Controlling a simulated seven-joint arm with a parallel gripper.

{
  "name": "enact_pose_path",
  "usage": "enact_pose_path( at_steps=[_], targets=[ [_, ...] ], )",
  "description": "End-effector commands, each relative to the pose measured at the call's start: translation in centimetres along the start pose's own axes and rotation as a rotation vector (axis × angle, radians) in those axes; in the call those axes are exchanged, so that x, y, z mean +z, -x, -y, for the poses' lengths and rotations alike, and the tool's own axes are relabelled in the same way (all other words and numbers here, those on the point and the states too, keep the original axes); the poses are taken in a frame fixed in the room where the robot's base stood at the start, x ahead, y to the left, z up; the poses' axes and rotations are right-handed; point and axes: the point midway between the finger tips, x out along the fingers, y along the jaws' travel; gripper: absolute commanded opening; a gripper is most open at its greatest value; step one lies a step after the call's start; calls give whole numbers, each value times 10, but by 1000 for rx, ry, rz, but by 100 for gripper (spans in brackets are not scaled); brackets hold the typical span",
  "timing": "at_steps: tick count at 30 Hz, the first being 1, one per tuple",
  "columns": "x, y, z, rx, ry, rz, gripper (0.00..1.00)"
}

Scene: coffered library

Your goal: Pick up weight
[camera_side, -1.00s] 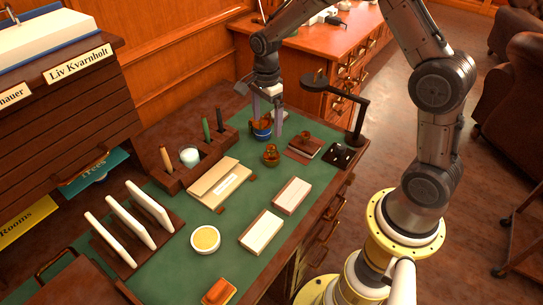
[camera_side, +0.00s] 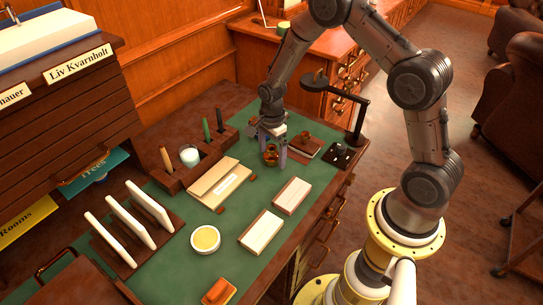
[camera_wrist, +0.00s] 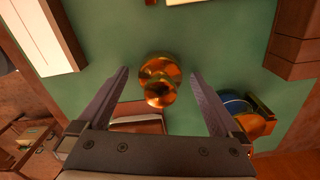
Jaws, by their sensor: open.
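The weight is a small shiny brass knob-topped piece (camera_side: 270,158) standing upright on the green desk top. In the wrist view the weight (camera_wrist: 160,72) shows from above, centred between my fingers near their tips. My gripper (camera_side: 273,163) is open and points down at the weight, with a finger on either side in the side view. In the wrist view my gripper (camera_wrist: 159,76) shows a clear gap between each finger and the brass. Whether the fingertips are fully down around the weight cannot be told.
A blue round item with an orange-brown part (camera_wrist: 236,106) lies close outside my right finger in the wrist view. Pale boxes (camera_side: 291,196) lie in front; green surface between is free.

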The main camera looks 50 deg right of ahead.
Motion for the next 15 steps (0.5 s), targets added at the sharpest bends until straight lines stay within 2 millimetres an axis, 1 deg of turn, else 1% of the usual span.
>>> enact_pose_path(
  at_steps=[3, 9, 11, 15],
  targets=[
    [0, -7, 0, 1, 0, 0, 100],
    [0, -7, 0, -1, 0, 0, 100],
    [0, -7, 0, -1, 0, 0, 91],
    [0, -7, 0, -1, 0, 0, 66]
  ],
)
